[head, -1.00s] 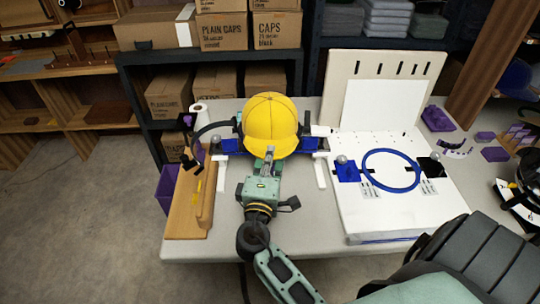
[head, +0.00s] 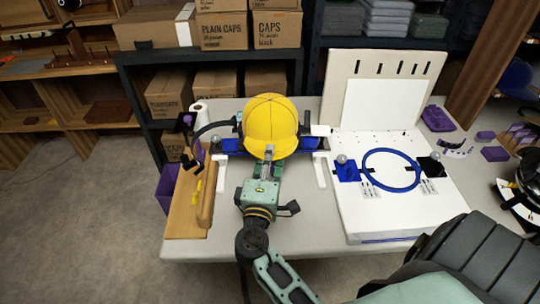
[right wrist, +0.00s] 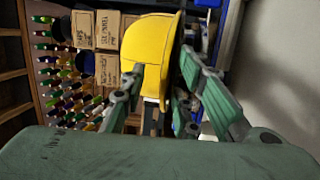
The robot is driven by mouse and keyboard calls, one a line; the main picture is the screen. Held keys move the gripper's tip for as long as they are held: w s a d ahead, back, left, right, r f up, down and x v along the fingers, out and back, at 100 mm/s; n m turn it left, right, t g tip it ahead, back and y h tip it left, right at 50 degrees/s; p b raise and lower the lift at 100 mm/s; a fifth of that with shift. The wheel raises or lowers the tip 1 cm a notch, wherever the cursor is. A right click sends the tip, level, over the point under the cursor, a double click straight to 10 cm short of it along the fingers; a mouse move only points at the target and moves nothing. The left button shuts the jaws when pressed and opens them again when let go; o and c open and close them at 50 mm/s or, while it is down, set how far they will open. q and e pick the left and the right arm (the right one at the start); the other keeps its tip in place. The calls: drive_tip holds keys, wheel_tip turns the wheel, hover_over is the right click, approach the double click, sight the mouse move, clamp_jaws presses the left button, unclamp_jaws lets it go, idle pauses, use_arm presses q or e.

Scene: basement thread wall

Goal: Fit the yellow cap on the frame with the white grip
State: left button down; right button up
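The yellow cap (head: 270,122) sits over the middle of a blue frame (head: 312,145) at the back of the table, brim toward me. A white piece (head: 320,130) shows at the frame's right end. The cap hides the frame's middle, so I cannot tell how it sits inside. My right gripper (head: 268,154) is at the brim from the front. In the right wrist view its fingers look apart, one on each side of the cap's lower part (right wrist: 152,60). My left gripper is not in view.
A white board (head: 375,205) with a blue ring (head: 364,172) stands to the right. A wooden block (head: 205,195) and a white roll (head: 200,108) are to the left. Boxes (head: 277,30) fill the shelves behind.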

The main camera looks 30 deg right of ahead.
drive_tip(key=v, duration=1.1)
